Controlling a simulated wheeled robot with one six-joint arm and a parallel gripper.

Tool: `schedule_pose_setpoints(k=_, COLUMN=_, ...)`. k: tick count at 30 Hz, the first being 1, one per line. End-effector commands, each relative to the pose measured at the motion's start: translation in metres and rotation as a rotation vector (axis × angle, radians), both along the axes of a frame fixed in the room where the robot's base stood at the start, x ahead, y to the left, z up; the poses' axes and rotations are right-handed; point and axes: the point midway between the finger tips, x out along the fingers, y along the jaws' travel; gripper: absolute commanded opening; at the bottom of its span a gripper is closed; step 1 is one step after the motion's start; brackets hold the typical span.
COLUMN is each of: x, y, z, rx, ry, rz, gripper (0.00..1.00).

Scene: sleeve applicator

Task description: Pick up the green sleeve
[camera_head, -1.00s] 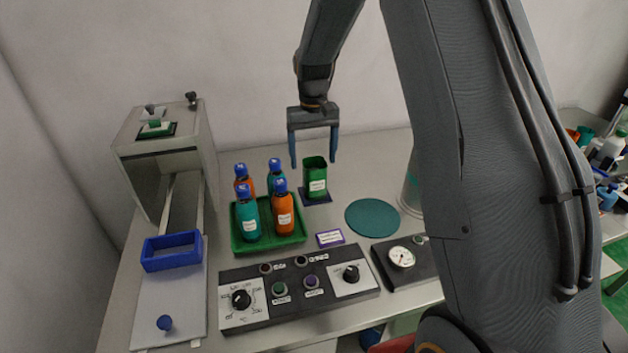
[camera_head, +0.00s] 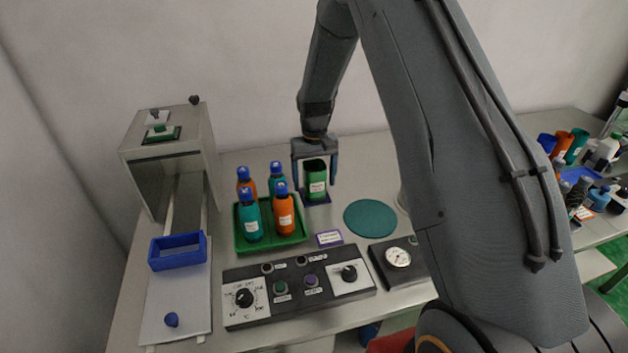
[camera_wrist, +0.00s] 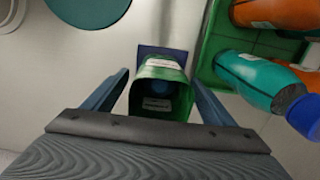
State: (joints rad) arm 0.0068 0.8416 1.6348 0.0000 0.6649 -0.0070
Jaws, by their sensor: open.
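The green sleeve (camera_head: 315,180) stands upright on a small dark blue pad (camera_head: 325,199) behind the control panel, with a white label on its front. My gripper (camera_head: 316,178) is open, its two blue fingers on either side of the sleeve. In the wrist view, the open gripper (camera_wrist: 160,92) has the green sleeve (camera_wrist: 161,72) between its fingers, with a gap visible on each side. The sleeve's open top faces the wrist camera, and its inside shows a blue spot and a white label.
A green tray (camera_head: 271,244) with orange and teal bottles stands close left of the sleeve. A teal disc (camera_head: 370,218) lies to its right. The control panel (camera_head: 300,287) and a gauge box (camera_head: 397,260) are in front. A box-shaped machine (camera_head: 168,158) stands at the left.

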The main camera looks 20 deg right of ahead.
Motion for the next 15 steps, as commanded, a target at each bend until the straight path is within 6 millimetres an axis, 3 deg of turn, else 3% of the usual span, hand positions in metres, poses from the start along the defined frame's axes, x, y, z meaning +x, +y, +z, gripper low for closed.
schedule_pose_setpoints(k=2, x=0.0000, y=-0.0001, z=0.0001, rx=0.000, ry=0.000, rz=0.000, gripper=0.75)
schedule_pose_setpoints(k=9, x=-0.0001, y=-0.0001, z=0.0003, rx=0.000, ry=0.000, rz=0.000, gripper=0.36)
schedule_pose_setpoints(k=15, x=-0.0001, y=0.0000, z=0.0005, rx=0.000, ry=0.000, rz=0.000, gripper=0.35)
